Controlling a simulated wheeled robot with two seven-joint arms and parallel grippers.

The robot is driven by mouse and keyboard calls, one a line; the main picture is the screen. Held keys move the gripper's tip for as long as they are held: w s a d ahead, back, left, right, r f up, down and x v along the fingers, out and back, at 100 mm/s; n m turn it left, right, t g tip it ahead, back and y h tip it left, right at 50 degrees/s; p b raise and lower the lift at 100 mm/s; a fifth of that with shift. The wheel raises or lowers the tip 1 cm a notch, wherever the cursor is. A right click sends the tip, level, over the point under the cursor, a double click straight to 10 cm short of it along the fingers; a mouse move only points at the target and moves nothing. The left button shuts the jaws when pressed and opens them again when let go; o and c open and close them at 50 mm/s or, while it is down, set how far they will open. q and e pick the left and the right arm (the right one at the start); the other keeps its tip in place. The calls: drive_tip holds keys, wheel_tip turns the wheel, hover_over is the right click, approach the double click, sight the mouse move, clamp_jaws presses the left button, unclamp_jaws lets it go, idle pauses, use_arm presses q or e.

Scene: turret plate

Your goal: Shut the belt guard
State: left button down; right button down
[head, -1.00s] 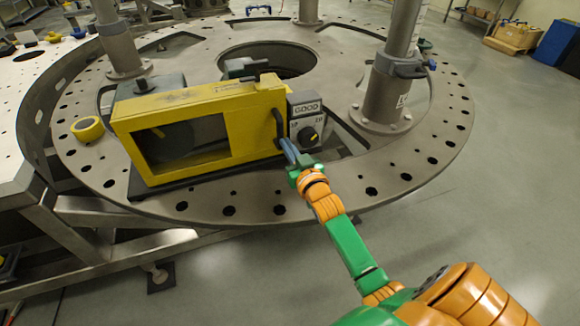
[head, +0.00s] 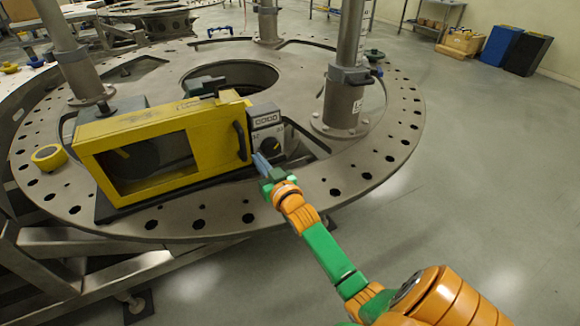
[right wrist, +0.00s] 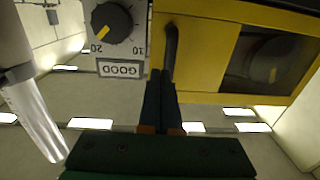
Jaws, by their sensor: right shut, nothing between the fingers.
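The yellow belt guard (head: 206,135) with a dark window stands on a black base on the round plate. It has a black bar handle (head: 240,141) on its right end, beside the dial box. I cannot tell whether a gap remains behind the guard. My right gripper (head: 260,162) is shut and empty, just right of the handle's lower end in the head view. In the right wrist view, its fingers (right wrist: 162,80) point at the handle (right wrist: 171,45) and overlap its near end; contact is unclear. My left gripper is not in view.
The dial box (head: 266,130) marked GOOD stands right of the guard; its knob also shows in the right wrist view (right wrist: 112,22). A post (head: 345,85) rises behind it to the right. A yellow tape roll (head: 49,157) lies left. Open floor lies at right.

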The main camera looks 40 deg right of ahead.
drive_tip(key=s, duration=1.1)
drive_tip(key=s+a+f+n+g+y, duration=0.2)
drive_tip(key=s+a+f+g, duration=0.2)
drive_tip(key=a+f+g, duration=0.45)
drive_tip(key=s+a+f+n+g+y, duration=0.1)
drive_tip(key=s+a+f+g, duration=0.25)
drive_tip(key=s, duration=0.45)
drive_tip(key=s+a+f+n+g+y, duration=0.1)
drive_tip(key=s+a+f+g, duration=0.15)
drive_tip(key=s+f, duration=0.35)
wheel_tip(320, 180, down, 14)
drive_tip(key=s+r, duration=0.1)
drive_tip(key=s, duration=0.2)
drive_tip(key=s+d+f+g, duration=0.2)
drive_tip(key=s+f, duration=1)
drive_tip(key=shift+n+h+b, duration=0.3)
drive_tip(key=shift+b, duration=0.05)
drive_tip(key=shift+s+d, duration=0.1)
